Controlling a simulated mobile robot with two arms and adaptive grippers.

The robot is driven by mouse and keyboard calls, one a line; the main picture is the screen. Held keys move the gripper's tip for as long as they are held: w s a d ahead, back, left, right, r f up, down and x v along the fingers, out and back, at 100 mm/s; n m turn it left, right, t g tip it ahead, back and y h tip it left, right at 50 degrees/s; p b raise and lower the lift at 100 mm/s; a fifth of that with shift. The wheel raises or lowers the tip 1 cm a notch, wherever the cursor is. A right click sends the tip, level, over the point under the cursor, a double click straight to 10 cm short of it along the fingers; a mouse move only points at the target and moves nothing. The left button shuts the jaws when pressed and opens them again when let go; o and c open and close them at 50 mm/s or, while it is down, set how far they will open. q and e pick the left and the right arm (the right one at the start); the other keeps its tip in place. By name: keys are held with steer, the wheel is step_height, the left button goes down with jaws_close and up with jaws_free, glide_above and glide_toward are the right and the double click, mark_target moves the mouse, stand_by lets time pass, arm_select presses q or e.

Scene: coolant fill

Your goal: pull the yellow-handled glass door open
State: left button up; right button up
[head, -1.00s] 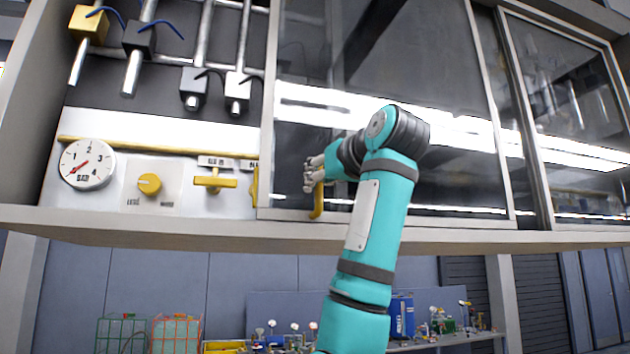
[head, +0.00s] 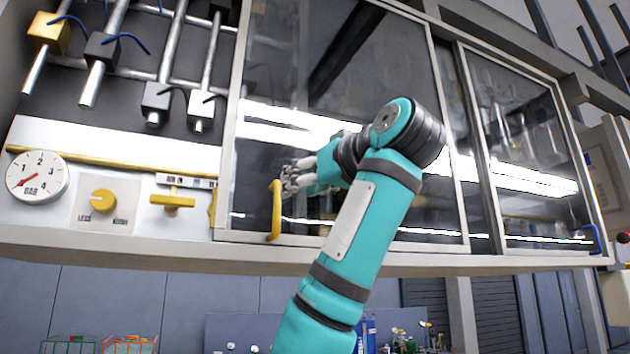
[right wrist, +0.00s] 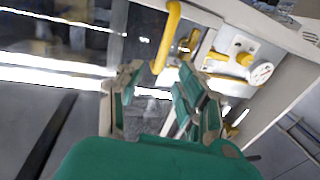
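The glass door (head: 330,130) has a pale frame and a curved yellow handle (head: 275,210) low on its left side. The door looks shut against the cabinet. My right gripper (head: 288,180) is just right of the handle in the head view, in front of the glass, and does not visibly grip it. In the right wrist view, the handle (right wrist: 166,38) stands beyond the gap between the spread fingers of my right gripper (right wrist: 160,82). The gripper is open and empty. My left gripper is not in view.
Left of the door are a pressure gauge (head: 37,176), a yellow knob (head: 103,200), a yellow T-handle (head: 172,200) and pipes above. A second glass door (head: 525,150) with a blue handle (head: 593,238) is at the right. The cabinet's lower ledge (head: 120,246) runs below.

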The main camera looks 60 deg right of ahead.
steer(key=shift+v, duration=1.8)
steer(key=shift+w+a+f, duration=0.1)
steer(key=shift+w, duration=0.1)
